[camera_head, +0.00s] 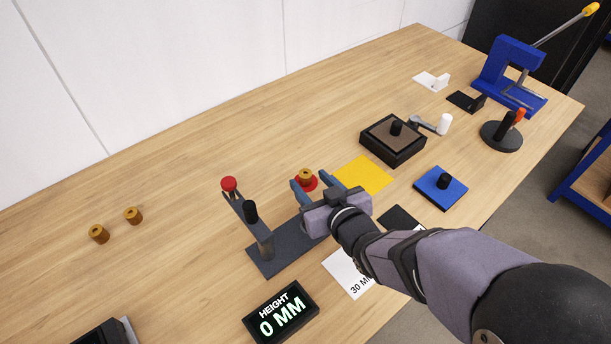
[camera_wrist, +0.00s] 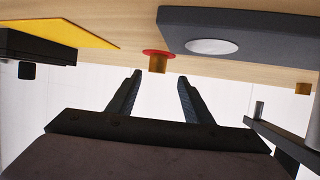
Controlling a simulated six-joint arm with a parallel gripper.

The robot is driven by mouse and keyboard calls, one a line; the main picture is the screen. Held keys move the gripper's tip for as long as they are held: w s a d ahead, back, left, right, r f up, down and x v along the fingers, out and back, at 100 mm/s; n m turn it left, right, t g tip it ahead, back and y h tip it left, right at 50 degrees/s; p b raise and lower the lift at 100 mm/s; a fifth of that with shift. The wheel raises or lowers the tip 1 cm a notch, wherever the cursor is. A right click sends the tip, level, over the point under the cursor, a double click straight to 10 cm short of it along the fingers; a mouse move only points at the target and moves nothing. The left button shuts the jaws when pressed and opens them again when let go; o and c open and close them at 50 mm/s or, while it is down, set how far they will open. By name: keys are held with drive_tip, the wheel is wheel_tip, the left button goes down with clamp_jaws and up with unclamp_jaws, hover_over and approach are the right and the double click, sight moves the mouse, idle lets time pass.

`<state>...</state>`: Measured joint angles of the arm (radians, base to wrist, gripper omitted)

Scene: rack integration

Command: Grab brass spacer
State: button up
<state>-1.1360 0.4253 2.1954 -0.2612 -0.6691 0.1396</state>
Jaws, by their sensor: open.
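A brass spacer (camera_head: 305,174) stands on a red disc (camera_head: 313,185) on the table, beside the dark base of the height gauge (camera_head: 280,251). In the wrist view, which looks upside down, the spacer (camera_wrist: 157,65) hangs below the red disc (camera_wrist: 158,52). My gripper (camera_head: 309,179) is open. Its two blue fingers are on either side of the spacer in the head view. In the wrist view the open fingers (camera_wrist: 160,78) point toward the spacer, with a gap on each side. Nothing is held. Contact cannot be told.
Two more brass spacers (camera_head: 98,233) (camera_head: 133,215) stand at the left. A display (camera_head: 281,312) reads 0 MM. A yellow square (camera_head: 364,175), a black tray (camera_head: 391,140) and a blue plate (camera_head: 440,189) lie to the right. The table behind the gripper is clear.

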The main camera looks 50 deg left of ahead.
sight(307, 176)
drive_tip(key=shift+a, duration=0.1)
drive_tip(key=shift+w+p+x, duration=0.15)
drive_tip(key=shift+p+x, duration=0.3)
drive_tip(key=shift+x, duration=0.8)
drive_tip(key=shift+w+p+x, duration=0.15)
drive_tip(key=shift+p+x, duration=0.25)
drive_tip(key=shift+x, duration=0.9)
drive_tip(key=shift+f, duration=0.15)
drive_tip(key=shift+d, duration=0.2)
drive_tip(key=c, duration=1.2)
